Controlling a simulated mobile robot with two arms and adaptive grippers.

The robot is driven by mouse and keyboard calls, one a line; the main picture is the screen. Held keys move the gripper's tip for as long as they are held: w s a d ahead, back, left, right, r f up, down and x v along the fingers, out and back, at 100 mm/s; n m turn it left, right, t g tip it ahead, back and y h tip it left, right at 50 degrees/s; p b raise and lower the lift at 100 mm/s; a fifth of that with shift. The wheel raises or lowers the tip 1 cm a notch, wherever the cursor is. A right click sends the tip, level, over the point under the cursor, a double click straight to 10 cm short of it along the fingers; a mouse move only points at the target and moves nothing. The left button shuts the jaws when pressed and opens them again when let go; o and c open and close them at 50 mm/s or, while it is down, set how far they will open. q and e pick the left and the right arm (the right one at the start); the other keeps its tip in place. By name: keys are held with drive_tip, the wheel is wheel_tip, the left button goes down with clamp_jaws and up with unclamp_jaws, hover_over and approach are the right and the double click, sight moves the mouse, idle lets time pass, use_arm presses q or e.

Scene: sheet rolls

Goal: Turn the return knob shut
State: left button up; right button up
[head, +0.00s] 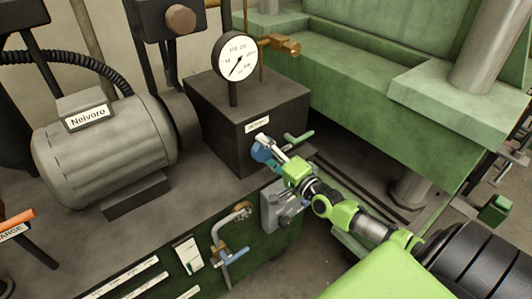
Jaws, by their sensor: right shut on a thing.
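The return knob (259,155) is a blue knob on the front of a dark block (235,148), below a small white label (257,124) whose text is too small to read surely. My right gripper (266,146) reaches in from the lower right and is shut on the knob. Its fingers hide part of the knob, and I cannot tell how far the knob is turned. My left gripper is not in view.
A pressure gauge (238,56) stands on the block. A grey motor (105,145) is at left. A pipe with a blue-handled valve (232,257) and a grey box (280,208) sit below.

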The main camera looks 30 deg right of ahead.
drive_tip(key=shift+f+m+b, duration=0.1)
drive_tip(key=shift+m+b, duration=0.45)
drive_tip(key=shift+m, duration=1.15)
drive_tip(key=o, duration=1.1)
drive_tip(key=shift+s, duration=0.15)
drive_tip(key=s+d, duration=0.1)
drive_tip(key=s, duration=1)
drive_tip(key=shift+s, duration=0.4)
